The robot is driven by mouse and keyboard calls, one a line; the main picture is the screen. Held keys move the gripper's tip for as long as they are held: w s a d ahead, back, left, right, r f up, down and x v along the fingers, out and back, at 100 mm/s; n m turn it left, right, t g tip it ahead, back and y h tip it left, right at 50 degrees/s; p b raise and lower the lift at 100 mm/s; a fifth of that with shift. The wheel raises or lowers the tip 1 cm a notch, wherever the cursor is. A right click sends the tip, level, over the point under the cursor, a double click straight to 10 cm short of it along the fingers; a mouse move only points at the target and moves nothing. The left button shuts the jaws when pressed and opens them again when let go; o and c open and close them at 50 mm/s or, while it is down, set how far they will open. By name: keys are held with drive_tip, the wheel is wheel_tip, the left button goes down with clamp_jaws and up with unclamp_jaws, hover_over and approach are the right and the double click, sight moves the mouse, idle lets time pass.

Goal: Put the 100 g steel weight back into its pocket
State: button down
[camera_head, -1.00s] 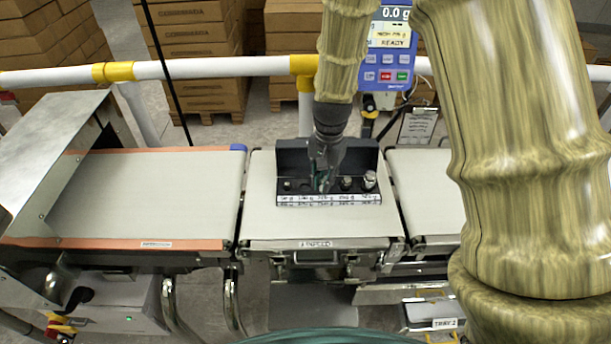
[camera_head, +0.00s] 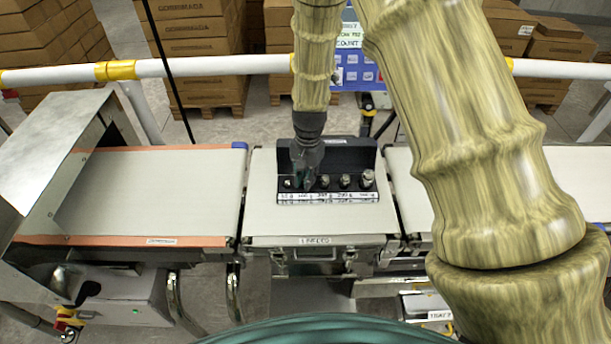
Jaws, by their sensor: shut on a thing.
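The black weight rack (camera_head: 362,157) stands on the middle belt, with a white label strip along its front. Several steel weights show in its row, the largest (camera_head: 367,178) at the right end. My gripper (camera_head: 306,184) points down at the left part of the row, just right of the leftmost pocket. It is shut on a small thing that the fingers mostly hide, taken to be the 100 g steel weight. Whether that weight is in its pocket or just above it cannot be told from here.
A beige belt (camera_head: 150,195) with orange edges lies to the left, beside a metal hood (camera_head: 45,150). A white rail (camera_head: 210,66) runs behind, with a blue display (camera_head: 355,70) partly hidden by my arm. The middle belt is clear in front of the rack.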

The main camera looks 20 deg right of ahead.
drive_tip(key=shift+f, duration=0.15)
drive_tip(key=c, duration=1.7)
unclamp_jaws()
drive_tip(key=shift+o, duration=0.2)
wheel_tip(320, 180, up, 12)
drive_tip(key=b, duration=0.3)
drive_tip(key=shift+w+d, duration=0.2)
drive_tip(key=shift+d, duration=0.15)
